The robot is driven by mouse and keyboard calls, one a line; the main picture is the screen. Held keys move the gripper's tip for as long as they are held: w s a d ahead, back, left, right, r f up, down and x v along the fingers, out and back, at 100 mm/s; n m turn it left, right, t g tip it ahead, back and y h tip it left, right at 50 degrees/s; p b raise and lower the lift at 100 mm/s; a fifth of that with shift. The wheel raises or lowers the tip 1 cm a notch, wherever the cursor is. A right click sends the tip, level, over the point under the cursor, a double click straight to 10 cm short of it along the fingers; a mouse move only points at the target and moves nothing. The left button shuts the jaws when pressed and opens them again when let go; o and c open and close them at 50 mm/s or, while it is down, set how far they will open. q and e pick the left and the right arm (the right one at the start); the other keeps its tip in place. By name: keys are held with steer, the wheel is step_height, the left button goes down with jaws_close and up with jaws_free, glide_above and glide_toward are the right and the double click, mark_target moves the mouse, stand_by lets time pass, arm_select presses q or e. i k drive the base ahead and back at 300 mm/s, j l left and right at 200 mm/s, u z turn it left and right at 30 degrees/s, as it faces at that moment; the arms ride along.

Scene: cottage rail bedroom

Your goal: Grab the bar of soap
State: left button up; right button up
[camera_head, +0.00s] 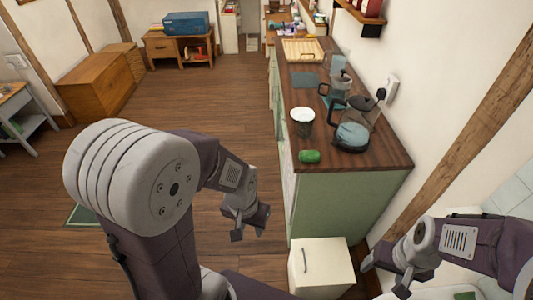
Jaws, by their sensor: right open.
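A small rounded green block (309,156), which looks like the bar of soap, lies on the near end of the dark wooden counter (375,164), close to its front edge. My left gripper (250,229) is empty, with its fingers apart, over the floor left of the green counter cabinet. It is apart from the block and lower in the picture. My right gripper (385,280) is open and empty at the lower right, near the white basin area, well apart from the block.
A French press (340,84) is farther back. A small cream cabinet (321,268) stands below the counter end. The wooden floor at left is open.

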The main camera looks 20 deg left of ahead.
mark_target(305, 155)
steer(key=u, duration=0.25)
steer(key=i+j+z, duration=0.15)
steer(key=j+z, duration=0.15)
steer(key=j, duration=0.25)
steer(key=i+j+z, duration=0.1)
steer(key=j+z, duration=0.2)
steer(key=j, duration=0.3)
steer(key=j+z, duration=0.3)
steer(key=j, duration=0.35)
steer(key=i+j+z, duration=0.15)
steer(key=j+z, duration=0.2)
steer(key=j, duration=0.3)
steer(key=i+j+z, duration=0.1)
steer(key=j+z, duration=0.2)
steer(key=j, duration=0.35)
steer(key=j+z, duration=0.35)
steer(key=j, duration=0.3)
steer(key=k+j+z, duration=0.1)
steer(key=j+z, duration=0.25)
steer(key=j, duration=0.3)
steer(key=k+j+z, duration=0.15)
steer(key=j+z, duration=0.15)
steer(key=j, duration=0.35)
